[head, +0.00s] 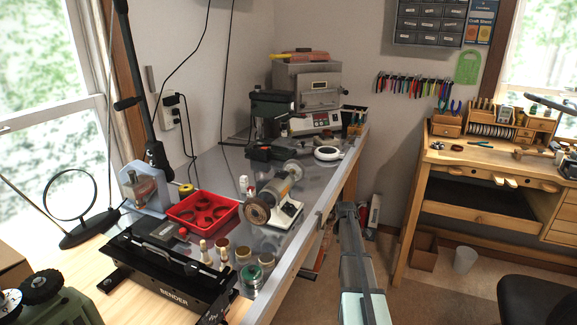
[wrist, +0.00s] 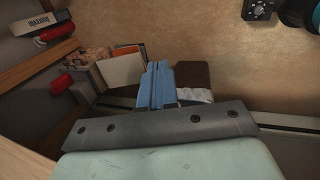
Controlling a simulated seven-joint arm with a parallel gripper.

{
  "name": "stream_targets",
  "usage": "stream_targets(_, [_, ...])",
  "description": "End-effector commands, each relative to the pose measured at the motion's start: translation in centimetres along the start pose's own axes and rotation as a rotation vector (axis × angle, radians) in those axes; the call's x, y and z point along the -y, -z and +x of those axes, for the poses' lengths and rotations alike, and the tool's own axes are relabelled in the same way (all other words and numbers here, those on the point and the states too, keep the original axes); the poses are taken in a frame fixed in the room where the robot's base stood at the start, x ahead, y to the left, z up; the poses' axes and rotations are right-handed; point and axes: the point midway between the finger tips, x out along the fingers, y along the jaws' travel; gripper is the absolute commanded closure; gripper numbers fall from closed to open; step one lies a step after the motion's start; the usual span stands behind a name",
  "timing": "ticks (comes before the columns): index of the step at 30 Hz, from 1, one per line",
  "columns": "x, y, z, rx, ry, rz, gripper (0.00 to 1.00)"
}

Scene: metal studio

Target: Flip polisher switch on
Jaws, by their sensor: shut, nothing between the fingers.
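The polisher (head: 277,190) stands on the metal-topped bench in the head view, with a round wheel at each end and a white base (head: 287,213). A small dark spot on the base may be its switch, but it is too small to tell its position. My gripper (head: 346,210) is to the right of the polisher, beyond the bench's front edge and apart from it. In the wrist view my gripper's blue fingers (wrist: 158,84) are together and hold nothing. The polisher does not show in the wrist view.
The bench (head: 222,170) has a metal edge between my arm and the polisher. A red tray (head: 205,227) and several small jars stand left of the polisher. A white ring-shaped item (head: 327,154) lies behind it. A wooden workbench (head: 480,170) stands right, with open floor between.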

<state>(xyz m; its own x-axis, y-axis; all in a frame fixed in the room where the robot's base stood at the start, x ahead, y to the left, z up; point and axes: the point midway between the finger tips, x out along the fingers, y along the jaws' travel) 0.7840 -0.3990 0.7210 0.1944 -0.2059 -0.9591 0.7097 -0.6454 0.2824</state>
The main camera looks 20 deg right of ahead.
Motion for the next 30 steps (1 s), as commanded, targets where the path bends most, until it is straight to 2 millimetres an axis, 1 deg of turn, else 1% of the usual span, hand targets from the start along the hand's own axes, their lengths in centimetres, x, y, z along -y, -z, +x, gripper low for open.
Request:
stream_targets(1, [-2.1,-0.5,-1.2,-0.003,-0.020,-0.011,1.00])
stream_targets(3, [-4.2,-1.2,-2.9,-0.007,-0.041,-0.028,1.00])
stream_targets(5, [-5.8,-1.7,-4.4,-0.012,-0.057,-0.038,1.00])
stream_targets(6, [-6.8,-1.9,-5.5,-0.018,-0.067,-0.043,1.00])
stream_targets(8, [-8.1,-2.1,-7.2,-0.028,-0.080,-0.049,1.00])
stream_targets(9, [-8.9,-2.2,-8.3,-0.036,-0.087,-0.051,1.00])
stream_targets(13, [-10.8,-2.1,-12.1,-0.071,-0.100,-0.042,1.00])
stream_targets(16, [-11.7,-1.4,-15.3,-0.111,-0.101,-0.025,1.00])
stream_targets(20, [-12.0,0.2,-19.5,-0.176,-0.085,0.007,1.00])
stream_targets(21, [-12.0,0.8,-20.9,-0.199,-0.079,0.019,1.00])
stream_targets(26, [-11.2,3.4,-26.5,-0.297,-0.037,0.067,1.00])
stream_targets(29, [-10.2,5.2,-30.1,-0.360,-0.002,0.093,1.00])
stream_targets(30, [-9.8,6.0,-31.6,-0.386,0.015,0.103,1.00])
